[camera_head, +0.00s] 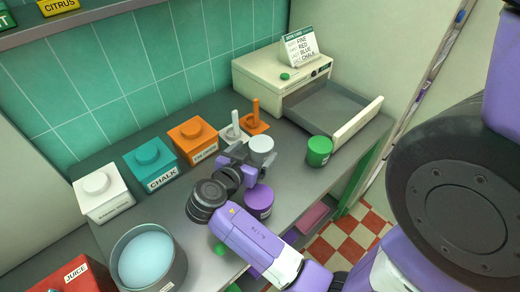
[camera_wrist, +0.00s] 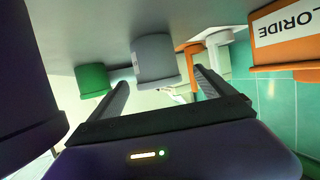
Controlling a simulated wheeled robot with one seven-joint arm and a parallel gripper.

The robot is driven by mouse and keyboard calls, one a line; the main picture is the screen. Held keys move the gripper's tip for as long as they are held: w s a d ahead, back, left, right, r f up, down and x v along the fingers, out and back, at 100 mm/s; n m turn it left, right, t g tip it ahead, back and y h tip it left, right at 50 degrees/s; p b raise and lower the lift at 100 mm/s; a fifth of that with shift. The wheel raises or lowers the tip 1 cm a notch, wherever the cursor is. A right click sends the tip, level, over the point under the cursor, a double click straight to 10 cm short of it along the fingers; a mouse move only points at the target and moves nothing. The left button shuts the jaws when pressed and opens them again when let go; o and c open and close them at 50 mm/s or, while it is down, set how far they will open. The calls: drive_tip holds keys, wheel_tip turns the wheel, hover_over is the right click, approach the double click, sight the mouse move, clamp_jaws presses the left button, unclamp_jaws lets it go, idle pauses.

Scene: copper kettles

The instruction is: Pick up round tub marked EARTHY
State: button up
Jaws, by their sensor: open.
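Several round tubs stand on the counter, and I cannot read EARTHY on any of them. A pale grey-white tub (camera_head: 261,145) is just beyond my gripper (camera_head: 247,163). In the wrist view, which is upside down, this grey tub (camera_wrist: 155,58) shows between and beyond the two fingers of my open, empty gripper (camera_wrist: 160,80). A green tub (camera_head: 319,150) stands to the right, and it shows at the left in the wrist view (camera_wrist: 92,80). A purple tub (camera_head: 259,202) with an unreadable label is close in front of my gripper.
A cream drawer unit (camera_head: 270,72) has its drawer (camera_head: 330,108) pulled out, with a sign on top. Orange (camera_head: 193,140), teal CHALK (camera_head: 151,165) and white (camera_head: 101,195) boxes line the wall. A large pot (camera_head: 148,260) and a red JUICE box (camera_head: 75,278) are front left.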

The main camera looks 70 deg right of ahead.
sight(265, 143)
drive_tip(key=shift+x, duration=1.15)
drive_tip(key=p+x, duration=0.1)
drive_tip(key=x, duration=0.1)
drive_tip(key=p+x, duration=0.1)
drive_tip(key=x, duration=0.1)
drive_tip(key=shift+s+d, duration=0.1)
drive_tip(key=shift+s, duration=0.15)
drive_tip(key=shift+d+f, duration=0.2)
drive_tip(key=shift+d, duration=0.25)
drive_tip(key=c, duration=1.6)
drive_tip(key=shift+o, duration=0.2)
drive_tip(key=shift+r, duration=0.1)
